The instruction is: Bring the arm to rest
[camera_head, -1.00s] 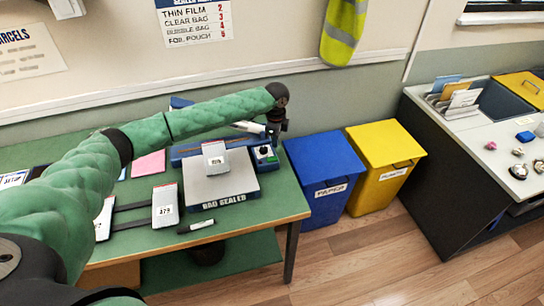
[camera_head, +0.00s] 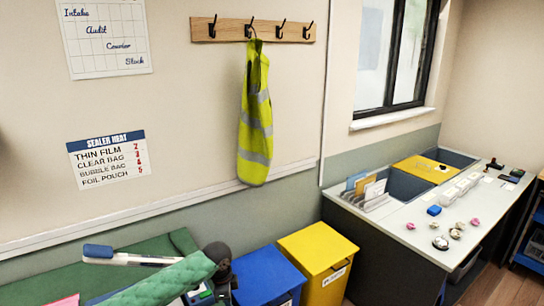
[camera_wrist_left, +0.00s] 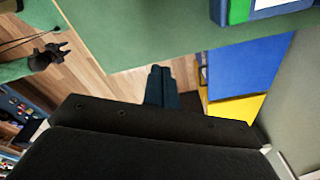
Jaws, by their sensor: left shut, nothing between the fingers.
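My left arm, in a green sleeve, comes in low in the head view. Its dark wrist (camera_head: 217,254) is over the right end of the green bench. In the left wrist view my left gripper (camera_wrist_left: 163,72) is shut and empty, its two fingers side by side. It points past the green bench edge, with wooden floor beyond. Also in the left wrist view, a green-sleeved arm with a dark gripper (camera_wrist_left: 58,52) shows at the far left. It looks like my right one; it is too small to tell whether it is open.
The green bench (camera_wrist_left: 130,30) lies close by in the wrist view. A blue bin (camera_head: 262,275) and yellow bin (camera_head: 318,252) stand right of it. A grey worktop (camera_head: 400,215) with small items is further right. A hi-vis vest (camera_head: 256,120) hangs on the wall.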

